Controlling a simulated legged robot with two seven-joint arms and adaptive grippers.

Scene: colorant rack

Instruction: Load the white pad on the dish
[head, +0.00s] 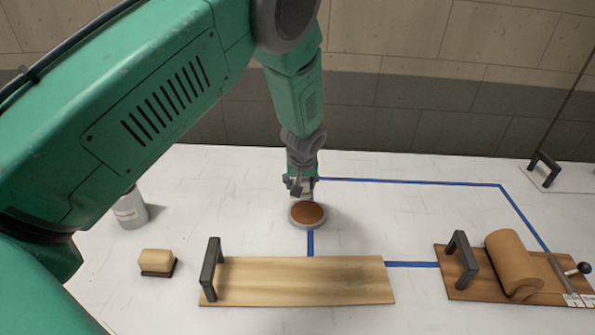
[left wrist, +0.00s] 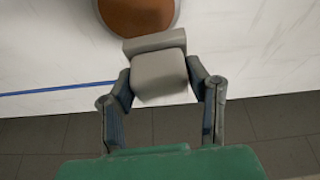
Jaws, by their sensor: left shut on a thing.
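The white pad, a pale grey block with a wider slab at its far end, is held between both fingers of my left gripper (head: 300,187). The pad (left wrist: 158,76) shows clearly in the left wrist view; in the head view it is mostly hidden by the gripper. The dish (head: 307,213) is round, with a grey rim and brown-orange inside. It lies on the table just in front of the gripper. In the left wrist view the dish (left wrist: 138,14) is at the top edge, just beyond the pad. Whether they touch I cannot tell. My right gripper is not in view.
A tan block with a dark base (head: 156,262) and a white jar (head: 130,209) stand at left. A handled wooden board (head: 300,281) lies in front. Another board (head: 455,287) at right holds a brown roll (head: 514,264) and small tools. Blue tape (head: 420,183) marks the white table.

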